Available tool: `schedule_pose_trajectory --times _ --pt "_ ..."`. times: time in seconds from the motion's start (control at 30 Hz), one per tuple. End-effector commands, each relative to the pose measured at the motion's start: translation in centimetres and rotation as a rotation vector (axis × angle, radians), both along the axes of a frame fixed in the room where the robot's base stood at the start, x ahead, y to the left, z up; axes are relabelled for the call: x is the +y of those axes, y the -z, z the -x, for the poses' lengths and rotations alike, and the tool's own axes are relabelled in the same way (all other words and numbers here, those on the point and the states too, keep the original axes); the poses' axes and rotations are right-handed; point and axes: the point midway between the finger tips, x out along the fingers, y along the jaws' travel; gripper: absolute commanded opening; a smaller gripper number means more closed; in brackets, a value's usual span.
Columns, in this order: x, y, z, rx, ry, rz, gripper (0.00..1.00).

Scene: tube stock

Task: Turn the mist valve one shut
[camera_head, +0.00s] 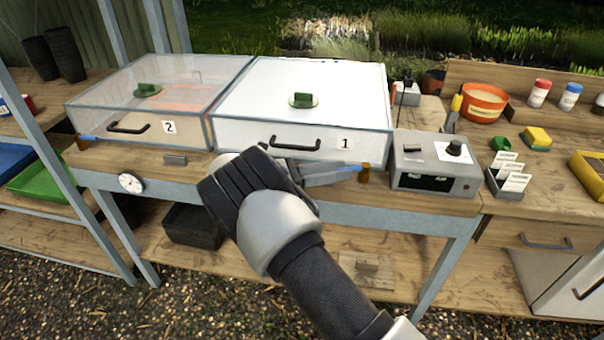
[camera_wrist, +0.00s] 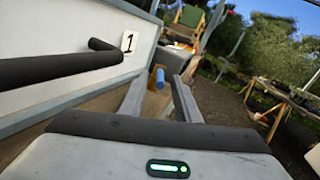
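The mist valve of box 1 has a brass body (camera_head: 364,173) and a blue lever (camera_head: 350,168), below the front right corner of propagator box 1 (camera_head: 236,131). The lever lies roughly sideways, its end pointing left toward my gripper. In the wrist view the blue lever (camera_wrist: 160,77) shows nearly end-on, between the lines of my two fingers. My gripper (camera_wrist: 160,100) is open, with the fingers apart on either side of the lever; whether they touch it I cannot tell. In the head view my gripper (camera_head: 335,174) is partly hidden by my wrist.
Box 1's black handle (camera_head: 295,144) is close above my gripper. A grey control box (camera_head: 410,180) stands just right of the valve. A round dial (camera_head: 130,183) is on the bench front.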

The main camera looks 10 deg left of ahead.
Motion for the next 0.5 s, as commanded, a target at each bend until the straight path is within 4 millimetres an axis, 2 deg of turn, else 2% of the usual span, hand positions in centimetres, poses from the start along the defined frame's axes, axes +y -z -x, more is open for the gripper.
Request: schedule_pose_trajectory --times 0.5 --pt "11.3 0.2 5.0 -0.001 -0.005 0.000 0.30"
